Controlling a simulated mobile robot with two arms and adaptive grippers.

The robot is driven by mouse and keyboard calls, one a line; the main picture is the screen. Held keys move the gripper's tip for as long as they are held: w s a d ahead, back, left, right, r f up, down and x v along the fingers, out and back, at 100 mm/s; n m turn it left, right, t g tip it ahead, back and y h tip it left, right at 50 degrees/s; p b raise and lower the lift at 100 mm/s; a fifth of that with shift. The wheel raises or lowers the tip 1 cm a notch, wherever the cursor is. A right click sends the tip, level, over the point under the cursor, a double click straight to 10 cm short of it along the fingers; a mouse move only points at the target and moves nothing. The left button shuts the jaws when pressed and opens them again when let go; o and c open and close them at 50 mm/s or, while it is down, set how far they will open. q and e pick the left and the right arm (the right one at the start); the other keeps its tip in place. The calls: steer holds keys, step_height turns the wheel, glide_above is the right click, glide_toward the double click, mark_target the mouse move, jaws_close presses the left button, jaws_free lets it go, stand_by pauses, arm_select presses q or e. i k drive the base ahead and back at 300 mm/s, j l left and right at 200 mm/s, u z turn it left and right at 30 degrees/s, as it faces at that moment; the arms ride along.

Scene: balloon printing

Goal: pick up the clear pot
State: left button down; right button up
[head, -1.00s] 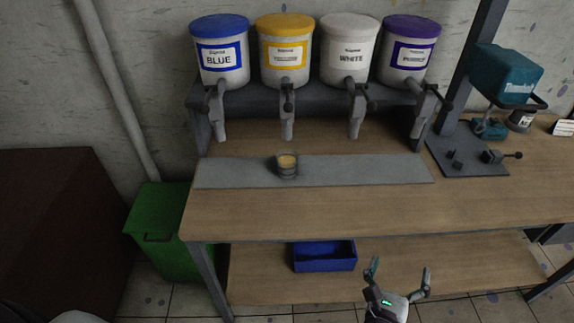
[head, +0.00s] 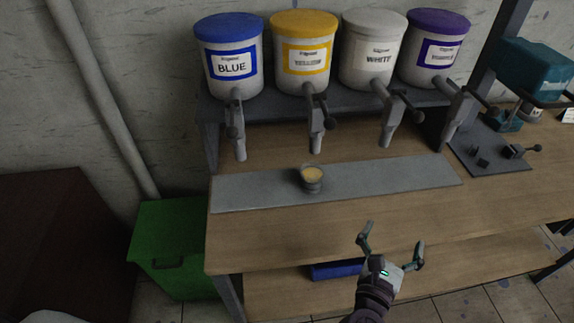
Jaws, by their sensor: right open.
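The clear pot (head: 312,184) stands upright on the grey mat (head: 400,184) on the workbench, below the yellow dispenser. Something yellowish shows inside it. My right gripper (head: 391,241) is open and empty at the bench's front edge, in front of the pot and to its right. It is apart from the pot, with its fingers pointing up in the picture. My left gripper is not in view.
Blue (head: 230,55), yellow (head: 304,50), white (head: 373,48) and purple (head: 434,45) dispensers stand on a rack with nozzles over the bench. A teal press (head: 535,70) stands at right. A green bin (head: 168,245) is at left. A blue tray (head: 336,270) sits on the lower shelf. The bench front is clear.

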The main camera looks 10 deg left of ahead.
mark_target(312, 172)
steer(key=i+j, duration=0.1)
steer(key=j, duration=0.3)
steer(key=i+j, duration=0.15)
steer(key=j, duration=0.25)
steer(key=i+j, duration=0.1)
steer(key=j, duration=0.3)
